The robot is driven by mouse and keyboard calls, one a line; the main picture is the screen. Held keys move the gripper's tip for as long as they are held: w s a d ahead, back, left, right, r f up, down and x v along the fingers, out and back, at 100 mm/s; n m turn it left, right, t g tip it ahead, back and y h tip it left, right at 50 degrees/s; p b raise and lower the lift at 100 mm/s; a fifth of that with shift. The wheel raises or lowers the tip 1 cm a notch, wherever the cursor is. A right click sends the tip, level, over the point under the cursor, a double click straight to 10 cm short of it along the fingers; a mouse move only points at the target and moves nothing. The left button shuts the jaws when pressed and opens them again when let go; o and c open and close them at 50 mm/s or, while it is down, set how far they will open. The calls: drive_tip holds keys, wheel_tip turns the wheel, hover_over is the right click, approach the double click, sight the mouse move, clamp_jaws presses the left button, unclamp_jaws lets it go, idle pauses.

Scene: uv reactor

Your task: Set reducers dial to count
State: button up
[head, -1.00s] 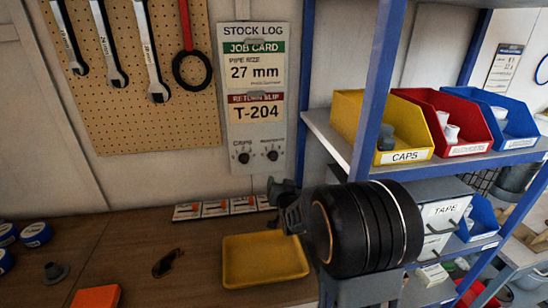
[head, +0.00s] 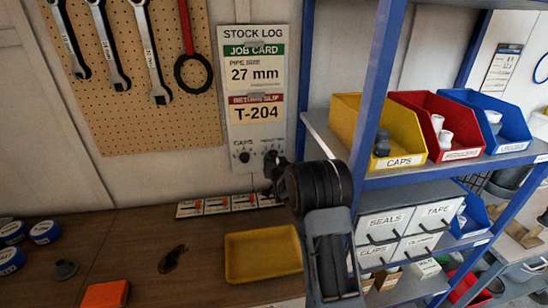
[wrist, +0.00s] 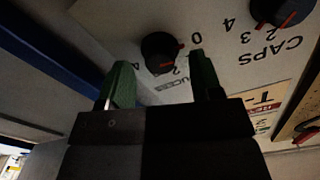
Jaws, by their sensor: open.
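The reducers dial (wrist: 160,52) is a black knob with a red mark on the stock log panel (head: 282,95). In the wrist view its red mark points towards the side of the printed 0; some numbers are hidden by my fingers. My gripper (wrist: 162,78) is open, its two green fingers reaching towards this dial, one to each side in the picture. I cannot tell whether they touch it. In the head view my gripper (head: 271,172) is at the panel's lower right. The red reducers bin (head: 462,154) holds at least two white pieces.
The caps dial (head: 243,157) sits left of the reducers dial. A blue shelf post (head: 372,95) stands close right of my arm. A yellow caps bin (head: 345,117) and blue bin (head: 516,148) flank the red one. A yellow tray (head: 264,279) lies on the bench below.

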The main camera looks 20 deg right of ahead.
drive_tip(key=shift+w+d, duration=0.1)
drive_tip(key=shift+w, duration=0.4)
drive_tip(key=c, duration=0.9)
